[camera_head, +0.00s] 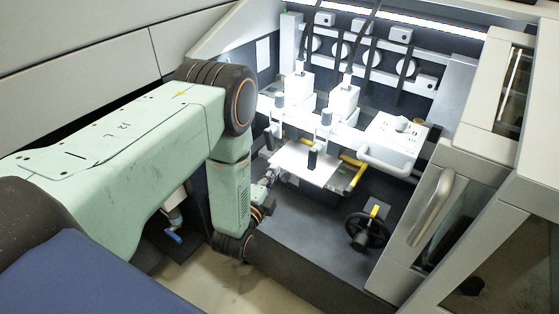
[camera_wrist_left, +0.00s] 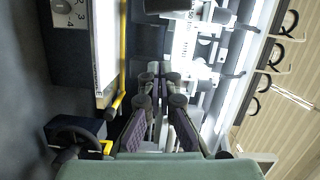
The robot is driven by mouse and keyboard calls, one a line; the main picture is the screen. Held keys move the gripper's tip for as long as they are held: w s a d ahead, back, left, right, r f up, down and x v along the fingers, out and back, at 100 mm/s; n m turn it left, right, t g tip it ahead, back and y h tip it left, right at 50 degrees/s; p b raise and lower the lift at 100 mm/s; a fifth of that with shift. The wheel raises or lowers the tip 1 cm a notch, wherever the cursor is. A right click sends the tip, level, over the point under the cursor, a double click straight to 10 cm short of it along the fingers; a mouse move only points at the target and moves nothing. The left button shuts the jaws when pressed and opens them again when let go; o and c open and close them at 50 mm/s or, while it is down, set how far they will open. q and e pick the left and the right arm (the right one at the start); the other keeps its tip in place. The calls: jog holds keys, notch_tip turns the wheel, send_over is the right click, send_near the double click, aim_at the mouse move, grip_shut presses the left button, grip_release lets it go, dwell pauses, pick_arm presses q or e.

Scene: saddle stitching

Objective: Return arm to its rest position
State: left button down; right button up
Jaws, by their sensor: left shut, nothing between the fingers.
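My left arm, pale green with dark joints, reaches in from the left in the head view and bends down at the front left of the stitching machine (camera_head: 300,215). My left gripper (camera_head: 268,178) is partly hidden behind the wrist and points toward the machine. In the left wrist view the gripper (camera_wrist_left: 160,72) has its fingers shut with nothing between them, close to the machine's metal parts. The white sheet (camera_head: 305,164) lies on the machine's table beside the gripper; I cannot tell if they touch. My right gripper is not in view.
Two white stitching heads (camera_head: 343,98) stand above the sheet. A yellow bar (camera_head: 353,172), a black handwheel (camera_head: 366,231) and a white control box (camera_head: 396,138) are to the right. An open door with a grey handle (camera_head: 431,206) stands at the right. The floor in front is clear.

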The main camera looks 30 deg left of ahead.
pick_arm(q)
jog(key=shift+s+d, duration=0.25)
jog(key=shift+s, duration=0.6)
jog(key=shift+d+r, duration=0.15)
